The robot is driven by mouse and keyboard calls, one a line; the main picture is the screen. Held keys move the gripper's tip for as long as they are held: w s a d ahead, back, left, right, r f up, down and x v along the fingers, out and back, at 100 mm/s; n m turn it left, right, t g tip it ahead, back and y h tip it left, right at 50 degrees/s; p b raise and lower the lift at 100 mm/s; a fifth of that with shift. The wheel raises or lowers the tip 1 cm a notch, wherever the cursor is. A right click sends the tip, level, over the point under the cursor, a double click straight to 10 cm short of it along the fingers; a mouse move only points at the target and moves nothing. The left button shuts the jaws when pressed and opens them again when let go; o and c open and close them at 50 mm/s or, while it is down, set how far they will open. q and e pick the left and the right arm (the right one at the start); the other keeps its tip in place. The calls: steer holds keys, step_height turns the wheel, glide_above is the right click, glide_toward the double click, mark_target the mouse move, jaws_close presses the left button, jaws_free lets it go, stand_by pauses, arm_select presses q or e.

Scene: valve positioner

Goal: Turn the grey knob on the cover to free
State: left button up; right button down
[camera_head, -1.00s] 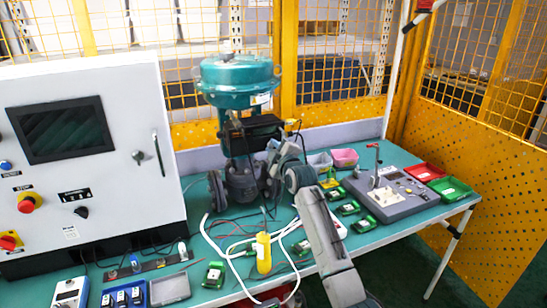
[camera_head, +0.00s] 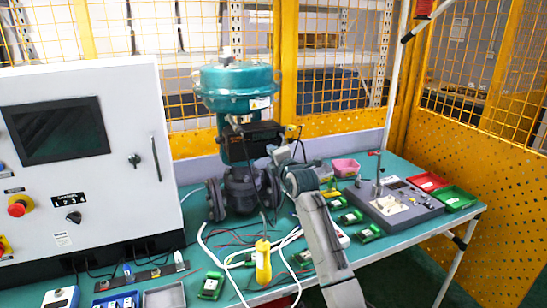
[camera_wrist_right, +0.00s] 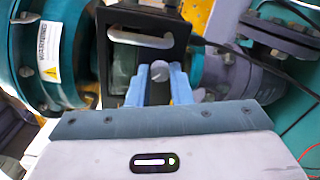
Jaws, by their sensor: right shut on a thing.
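The valve positioner is a black box (camera_head: 250,141) on the valve under the teal actuator (camera_head: 237,85). In the right wrist view its black cover (camera_wrist_right: 182,22) fills the top middle, with a pale rounded bar (camera_wrist_right: 140,39) on it. The grey knob (camera_wrist_right: 160,70) shows as a small rounded grey end between the blue fingers. My right gripper (camera_wrist_right: 160,86) is shut on the knob, at the cover's lower part. In the head view my right gripper (camera_head: 276,156) reaches the front of the box and hides the knob. My left gripper is in neither view.
A white control cabinet (camera_head: 95,160) stands at the left. A yellow tool (camera_head: 263,262), white cables and green modules lie on the table in front of the valve. A grey test unit (camera_head: 395,203) and red and green trays stand at the right. A flanged pipe (camera_wrist_right: 280,38) is close beside the gripper.

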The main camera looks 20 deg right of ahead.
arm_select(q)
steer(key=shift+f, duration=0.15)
arm_select(e)
steer(key=shift+n, duration=0.4)
steer(key=c, duration=1.6)
jaws_free()
